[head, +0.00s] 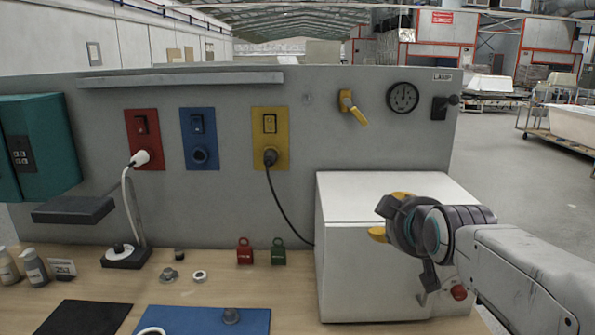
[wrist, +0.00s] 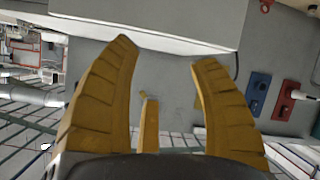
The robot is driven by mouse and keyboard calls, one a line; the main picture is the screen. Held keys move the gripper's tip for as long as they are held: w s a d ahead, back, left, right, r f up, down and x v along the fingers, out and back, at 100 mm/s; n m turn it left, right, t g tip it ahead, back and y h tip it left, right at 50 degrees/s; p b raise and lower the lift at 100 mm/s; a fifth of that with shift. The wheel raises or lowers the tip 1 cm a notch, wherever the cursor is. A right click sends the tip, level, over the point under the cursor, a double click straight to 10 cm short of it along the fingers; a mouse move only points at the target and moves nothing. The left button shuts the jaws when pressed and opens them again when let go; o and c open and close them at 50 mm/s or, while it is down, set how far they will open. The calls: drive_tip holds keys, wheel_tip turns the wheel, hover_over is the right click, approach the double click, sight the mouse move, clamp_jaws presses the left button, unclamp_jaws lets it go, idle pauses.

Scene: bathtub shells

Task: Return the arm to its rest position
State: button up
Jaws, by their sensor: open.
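My arm (head: 520,270) reaches in from the right edge of the head view. My gripper (head: 388,214) is in front of the upper part of a white box (head: 350,260). Its yellow fingers point left in the head view. The box (wrist: 160,20) shows beyond the fingertips in the wrist view. My wrist hides part of the box front in the head view.
A grey panel (head: 225,220) carries red (head: 143,125), blue (head: 198,125) and yellow (head: 270,122) switch plates, a yellow valve handle (head: 354,108) and a gauge (head: 403,97). A blue mat (head: 195,318), padlocks and bottles are on the wooden table (head: 215,282). A black cable hangs left of the box.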

drive_tip(key=s+f+m+g, duration=0.1)
drive_tip(key=s+f+g, duration=0.2)
drive_tip(key=s+f, duration=0.3)
drive_tip(key=s+f+m+g, duration=0.2)
drive_tip(key=s+f, duration=0.5)
drive_tip(key=s, duration=0.5)
drive_tip(key=s+f+m+g, duration=0.2)
drive_tip(key=s+f+g, duration=0.2)
drive_tip(key=s, duration=0.6)
wheel_tip(320, 180, down, 2)
drive_tip(key=shift+a+f, duration=0.15)
